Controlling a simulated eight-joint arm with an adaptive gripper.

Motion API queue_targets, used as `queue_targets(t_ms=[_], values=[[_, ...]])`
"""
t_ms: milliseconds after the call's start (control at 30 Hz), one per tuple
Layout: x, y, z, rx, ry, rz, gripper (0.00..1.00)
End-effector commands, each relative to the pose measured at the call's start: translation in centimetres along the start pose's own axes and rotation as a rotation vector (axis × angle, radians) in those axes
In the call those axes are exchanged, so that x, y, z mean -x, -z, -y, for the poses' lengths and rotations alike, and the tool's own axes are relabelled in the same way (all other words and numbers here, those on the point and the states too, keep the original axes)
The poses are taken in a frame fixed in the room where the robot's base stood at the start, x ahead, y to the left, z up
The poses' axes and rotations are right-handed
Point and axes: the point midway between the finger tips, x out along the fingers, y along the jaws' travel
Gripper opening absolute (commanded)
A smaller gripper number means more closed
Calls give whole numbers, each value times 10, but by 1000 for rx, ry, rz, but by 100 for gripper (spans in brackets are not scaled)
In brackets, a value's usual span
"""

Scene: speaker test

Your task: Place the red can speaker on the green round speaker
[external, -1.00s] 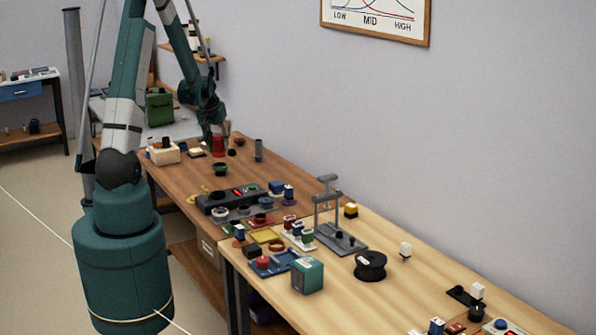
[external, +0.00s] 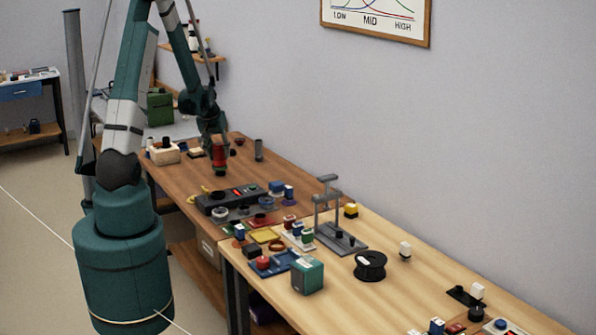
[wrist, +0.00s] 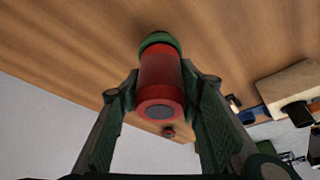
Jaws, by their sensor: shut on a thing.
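The red can speaker (external: 219,155) is upright between the fingers of my gripper (external: 217,144), which is shut on it. It also shows in the wrist view (wrist: 160,82), between both fingers (wrist: 159,75).
A dark panel box (external: 215,204) with a red light lies nearer the camera on the table (external: 190,180). A dark grey cylinder (external: 258,150) stands to the right, and a pale wooden box (external: 163,153) to the left. The wood around the green speaker is mostly clear.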

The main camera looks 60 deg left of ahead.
Motion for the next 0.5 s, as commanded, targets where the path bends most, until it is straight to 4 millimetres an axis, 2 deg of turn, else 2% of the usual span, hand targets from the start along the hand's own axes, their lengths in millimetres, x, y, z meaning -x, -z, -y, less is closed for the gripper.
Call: queue_targets(t_ms=[100,133,200,500], values=[[-3,-1,0,0,0,0,18],[-3,-1,0,0,0,0,39],[-2,-1,0,0,0,0,48],[-2,-1,0,0,0,0,50]])
